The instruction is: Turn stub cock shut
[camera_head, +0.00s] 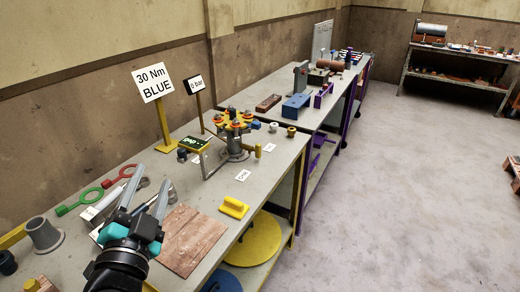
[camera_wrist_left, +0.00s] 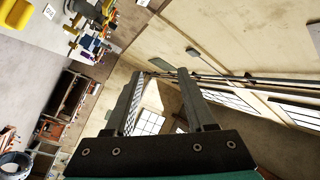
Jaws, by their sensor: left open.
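A grey pipe stub (camera_head: 234,148) stands on the near bench under a yellow flange (camera_head: 232,121) with orange-red parts. A small yellow handle (camera_head: 258,150) sticks out at its right side and looks like the stub cock; its exact angle is too small to tell. My left gripper (camera_head: 150,190) is open and empty above the near part of the bench, left of and nearer than the stub, well apart from it. The left wrist view shows the open jaws (camera_wrist_left: 161,74) with nothing between them; the flange assembly (camera_wrist_left: 75,32) is at its top left. My right gripper is not in view.
A "30 Nm BLUE" sign (camera_head: 153,83) and a "0 bar" sign (camera_head: 195,85) stand behind the stub. A green display (camera_head: 194,144) on a bracket is left of it. A yellow block (camera_head: 234,207) and a brown board (camera_head: 187,240) lie nearer.

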